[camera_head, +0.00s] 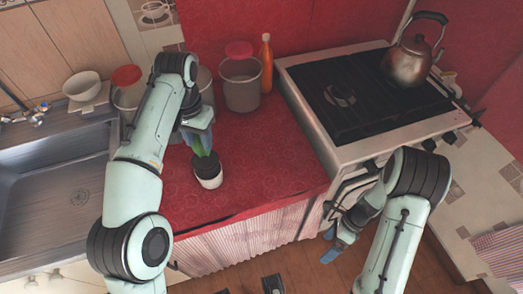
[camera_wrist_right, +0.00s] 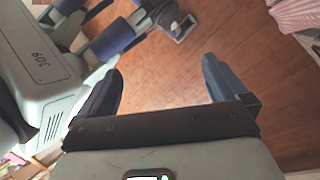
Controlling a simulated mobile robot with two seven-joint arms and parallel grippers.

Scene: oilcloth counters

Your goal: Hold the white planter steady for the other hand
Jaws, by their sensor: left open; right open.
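The white planter (camera_head: 209,182) stands on the red oilcloth counter in the head view, with dark soil and a green plant (camera_head: 200,150) rising from it. My left gripper (camera_head: 196,142) is above the planter at the plant's leaves, pointing down; it is open, and its fingers partly hide the plant. I cannot tell whether the fingers touch the leaves. My right gripper (camera_head: 338,238) is in front of the counter and stove, away from the planter. In the right wrist view, the right gripper (camera_wrist_right: 160,85) is open and empty over the wooden floor.
A grey pot (camera_head: 241,86), an orange bottle (camera_head: 266,62) and a red-lidded container (camera_head: 127,88) stand at the back. A stove (camera_head: 310,75) with a kettle (camera_head: 409,60) is on the right, a sink (camera_head: 50,155) on the left. The counter right of the planter (camera_head: 270,160) is clear.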

